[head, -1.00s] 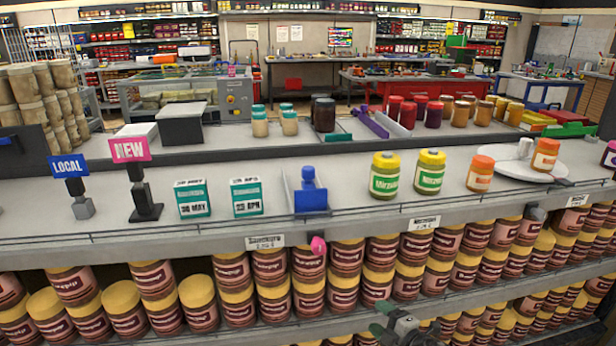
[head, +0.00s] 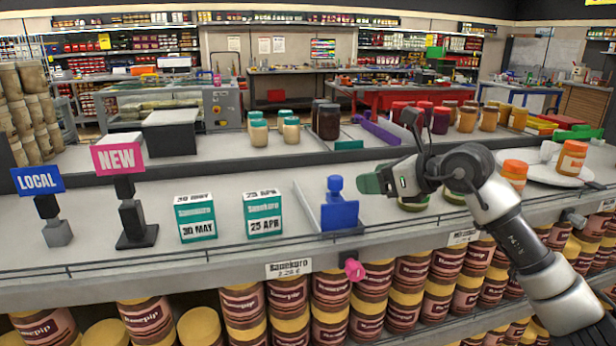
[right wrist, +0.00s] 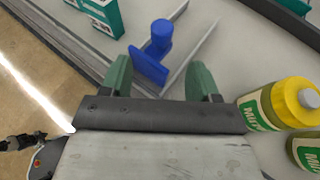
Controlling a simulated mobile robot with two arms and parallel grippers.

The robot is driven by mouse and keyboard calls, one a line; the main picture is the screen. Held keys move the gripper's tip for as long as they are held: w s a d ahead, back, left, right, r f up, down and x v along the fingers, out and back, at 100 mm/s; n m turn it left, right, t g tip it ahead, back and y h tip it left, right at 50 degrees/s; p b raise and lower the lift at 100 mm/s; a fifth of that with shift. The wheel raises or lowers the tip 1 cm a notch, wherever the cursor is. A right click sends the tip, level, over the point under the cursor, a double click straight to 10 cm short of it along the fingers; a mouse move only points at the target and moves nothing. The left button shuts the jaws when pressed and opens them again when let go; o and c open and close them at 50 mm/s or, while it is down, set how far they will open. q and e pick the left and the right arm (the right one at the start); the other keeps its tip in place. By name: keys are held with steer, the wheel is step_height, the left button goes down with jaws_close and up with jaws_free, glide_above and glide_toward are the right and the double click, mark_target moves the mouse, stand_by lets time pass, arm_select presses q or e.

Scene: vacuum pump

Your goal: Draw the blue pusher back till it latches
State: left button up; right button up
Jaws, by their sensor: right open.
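The blue pusher (head: 338,207) stands upright at the front of its channel on the shelf, with a round knob on top and a flat plate at its foot. A thin grey divider (head: 306,205) runs beside it on the left. My right gripper (head: 372,183) is just to the right of the pusher, apart from it. In the right wrist view the green fingers (right wrist: 162,78) are open and empty, and the blue pusher (right wrist: 155,52) lies just beyond the gap between them. My left gripper is not in view.
Two teal-and-white boxes (head: 195,218) stand left of the pusher. Yellow-lidded jars (right wrist: 275,105) stand close by my right finger, mostly hidden behind the arm in the head view. A pink knob (head: 354,270) sits on the shelf's front edge. Rows of brown jars (head: 245,310) fill the shelf below.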

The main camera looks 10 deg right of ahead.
mark_target(341, 179)
steer(key=x, duration=0.4)
steer(key=shift+w+r+p, duration=0.1)
steer(key=shift+r+p, duration=0.2)
steer(key=shift+p, duration=0.1)
steer(key=x, duration=0.5)
steer(key=shift+w+a+f+p, duration=0.1)
steer(key=shift+w+p, duration=0.15)
steer(key=shift+p, duration=0.05)
steer(key=shift+w+a+f, duration=0.2)
steer(key=shift+w, duration=0.1)
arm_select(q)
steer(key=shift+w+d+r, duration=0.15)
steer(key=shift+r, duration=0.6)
arm_select(e)
jaws_close()
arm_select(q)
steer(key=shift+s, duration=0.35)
